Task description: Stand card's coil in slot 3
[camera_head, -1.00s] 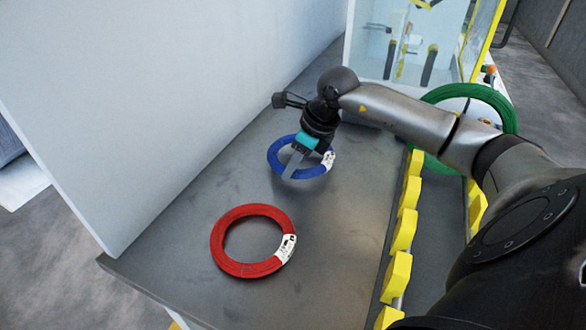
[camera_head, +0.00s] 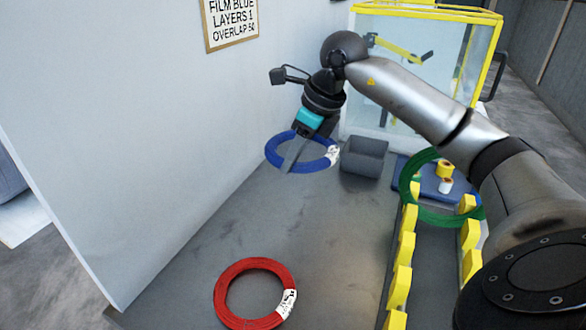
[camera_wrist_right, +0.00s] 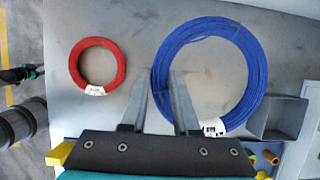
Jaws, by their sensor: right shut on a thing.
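A card (camera_head: 230,20) on the white wall reads "FILM BLUE LAYERS 1 OVERLAP 50". My right gripper (camera_head: 292,163) is shut on the rim of the blue coil (camera_head: 276,150), which has a white label. The coil looks held flat above the table; in the right wrist view the blue coil (camera_wrist_right: 248,45) looks much larger than the red one. The slot rack (camera_head: 398,287) with yellow blocks runs along the right; slot numbers are not readable. A dark part with teal at the left edge of the wrist view looks like my left gripper (camera_wrist_right: 35,72); its jaws are unclear.
A red coil (camera_head: 222,290) lies flat on the grey table (camera_head: 330,240). A green coil (camera_head: 410,190) stands in the rack's far end. A grey bin (camera_head: 364,157) and a blue tray (camera_head: 425,180) with small rolls stand behind. A yellow-framed clear enclosure (camera_head: 480,60) is at the back.

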